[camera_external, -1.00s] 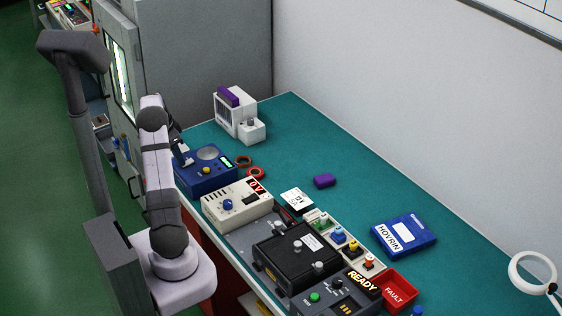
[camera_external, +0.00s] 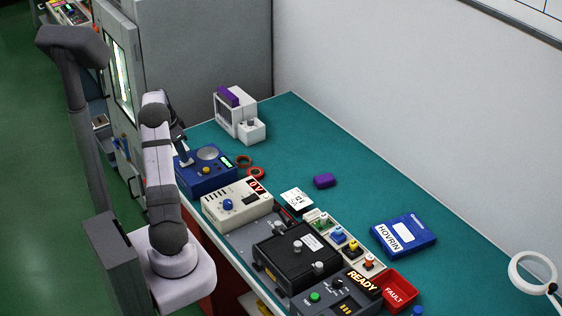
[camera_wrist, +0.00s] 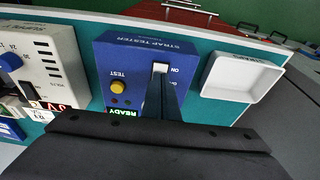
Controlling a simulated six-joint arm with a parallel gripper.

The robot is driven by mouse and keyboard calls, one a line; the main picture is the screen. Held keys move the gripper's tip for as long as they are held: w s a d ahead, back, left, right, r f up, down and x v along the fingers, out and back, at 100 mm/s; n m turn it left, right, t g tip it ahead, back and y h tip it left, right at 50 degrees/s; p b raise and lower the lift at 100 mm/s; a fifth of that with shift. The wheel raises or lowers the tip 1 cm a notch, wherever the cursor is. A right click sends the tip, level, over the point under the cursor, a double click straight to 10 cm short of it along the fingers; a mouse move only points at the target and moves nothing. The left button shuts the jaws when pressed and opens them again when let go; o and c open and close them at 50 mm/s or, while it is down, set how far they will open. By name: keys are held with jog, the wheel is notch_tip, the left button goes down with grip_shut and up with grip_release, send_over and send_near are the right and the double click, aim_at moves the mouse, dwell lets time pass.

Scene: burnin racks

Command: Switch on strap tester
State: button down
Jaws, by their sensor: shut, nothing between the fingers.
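The strap tester is a blue box (camera_external: 207,181) at the near left of the bench; it also fills the middle of the wrist view (camera_wrist: 112,66). It has a yellow TEST button (camera_wrist: 118,87), a green lit READY display (camera_wrist: 122,113) and a white switch (camera_wrist: 160,67) beside an ON label. My gripper (camera_wrist: 160,92) is shut and empty, its tips over the tester at the switch. The fingers hide part of the switch and the label below ON. Whether they touch it I cannot tell. In the external view my gripper (camera_external: 184,152) is at the tester's left side.
A white tray (camera_wrist: 240,76) lies right of the tester in the wrist view. A beige power supply (camera_external: 238,204) stands close beside the tester.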

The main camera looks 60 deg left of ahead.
jog(key=shift+r, duration=0.1)
jog(key=shift+r+p, duration=0.5)
jog(key=shift+r, duration=0.05)
jog(key=p+v, duration=0.2)
jog(key=v, duration=0.1)
jog(key=shift+w+r+p, duration=0.1)
jog(key=shift+r+p, duration=0.2)
jog(key=shift+p, duration=0.05)
jog(key=s+r+b, duration=0.3)
jog(key=s+r, duration=0.1)
jog(key=r, duration=0.4)
jog(key=shift+s, duration=0.35)
